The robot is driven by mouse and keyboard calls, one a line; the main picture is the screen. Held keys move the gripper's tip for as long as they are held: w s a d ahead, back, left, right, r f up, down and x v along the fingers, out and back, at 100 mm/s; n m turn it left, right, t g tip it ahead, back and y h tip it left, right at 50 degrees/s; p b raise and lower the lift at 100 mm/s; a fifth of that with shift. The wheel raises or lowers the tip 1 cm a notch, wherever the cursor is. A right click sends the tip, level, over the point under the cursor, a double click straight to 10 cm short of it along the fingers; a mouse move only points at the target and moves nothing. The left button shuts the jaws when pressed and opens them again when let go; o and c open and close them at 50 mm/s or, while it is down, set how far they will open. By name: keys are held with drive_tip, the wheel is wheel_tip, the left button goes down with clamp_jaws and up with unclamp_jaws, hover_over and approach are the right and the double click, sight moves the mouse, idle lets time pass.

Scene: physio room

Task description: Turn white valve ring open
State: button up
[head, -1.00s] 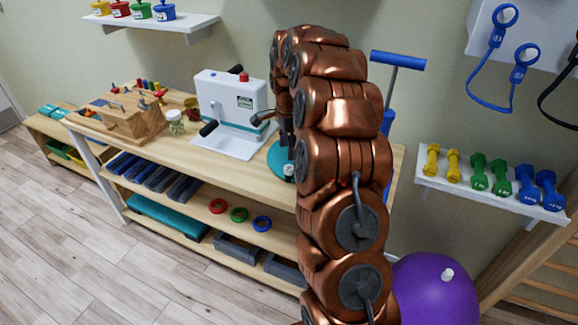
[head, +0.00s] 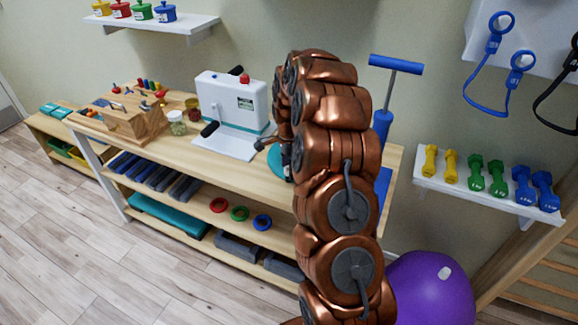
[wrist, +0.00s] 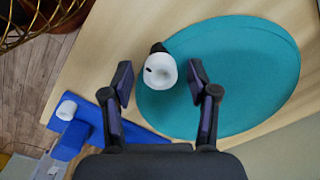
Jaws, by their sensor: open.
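The white valve ring (wrist: 161,70) shows in the wrist view as a round white piece with a small dark hole, by the edge of a flat teal disc cushion (wrist: 245,75). A short black part shows just behind it. My gripper (wrist: 160,84) is open, with one dark finger on each side of the ring in the picture. I see no contact; the depth gap is hard to judge. In the head view my copper arm hides the ring and most of the gripper; a bit of the teal cushion (head: 278,160) shows left of it.
The cushion lies on a wooden bench (head: 180,158). A white machine (head: 232,112) stands left of my arm and a blue T-handled pump (head: 397,64) behind it. Dumbbells (head: 475,175) sit on a wall shelf at right. A purple ball (head: 430,290) is on the floor.

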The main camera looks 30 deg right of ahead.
drive_tip(key=shift+c, duration=0.2)
clamp_jaws()
